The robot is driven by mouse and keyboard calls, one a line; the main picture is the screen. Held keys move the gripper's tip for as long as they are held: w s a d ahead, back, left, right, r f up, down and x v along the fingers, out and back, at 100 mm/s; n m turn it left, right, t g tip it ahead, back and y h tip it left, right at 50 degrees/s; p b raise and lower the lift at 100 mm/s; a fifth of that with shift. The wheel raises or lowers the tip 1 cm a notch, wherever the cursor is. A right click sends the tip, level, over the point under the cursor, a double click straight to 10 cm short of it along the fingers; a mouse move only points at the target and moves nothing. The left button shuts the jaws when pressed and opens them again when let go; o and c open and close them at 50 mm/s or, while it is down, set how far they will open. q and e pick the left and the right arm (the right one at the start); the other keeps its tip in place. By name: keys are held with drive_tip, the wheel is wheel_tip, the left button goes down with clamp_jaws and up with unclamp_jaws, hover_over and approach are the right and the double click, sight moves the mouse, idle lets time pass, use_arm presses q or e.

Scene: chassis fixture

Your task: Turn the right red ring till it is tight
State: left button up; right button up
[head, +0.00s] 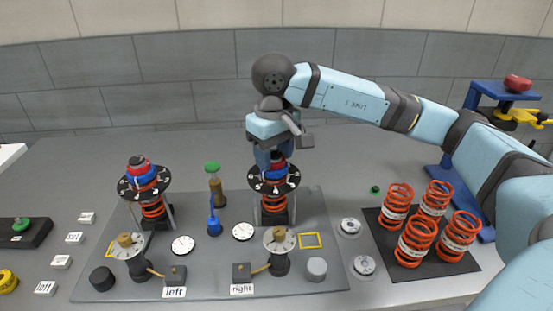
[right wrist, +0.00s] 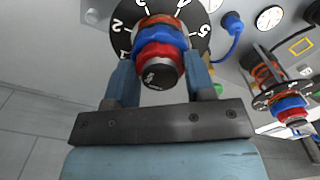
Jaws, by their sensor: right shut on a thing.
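The right strut stands on the grey board, with a black numbered dial (head: 259,184) around its top and a red spring (head: 274,204) below. My right gripper (head: 277,158) comes down over it from above. In the right wrist view, the right red ring (right wrist: 158,49) sits between a dark cap (right wrist: 159,76) and a blue ring (right wrist: 160,32). The two fingers of my right gripper (right wrist: 160,72) lie on either side of the red ring, shut on it. The fingers hide its sides. My left gripper is not in view.
The left strut (head: 144,182) has a similar dial, blue ring and red ring. Several red springs (head: 397,200) stand on a dark mat at right. A blue stand (head: 482,90) is behind them.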

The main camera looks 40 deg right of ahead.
drive_tip(key=m, duration=0.5)
drive_tip(key=shift+f+b, duration=0.1)
drive_tip(key=shift+b, duration=0.25)
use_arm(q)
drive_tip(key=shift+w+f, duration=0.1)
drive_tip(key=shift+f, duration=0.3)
use_arm(e)
drive_tip(key=m, duration=0.5)
drive_tip(key=o, duration=0.7)
drive_tip(key=shift+c, duration=0.2)
drive_tip(key=shift+b, duration=0.5)
wheel_tip(320, 180, up, 7)
drive_tip(key=p, duration=0.3)
use_arm(q)
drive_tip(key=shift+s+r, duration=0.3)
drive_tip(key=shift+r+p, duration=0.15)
drive_tip(key=shift+p, duration=0.15)
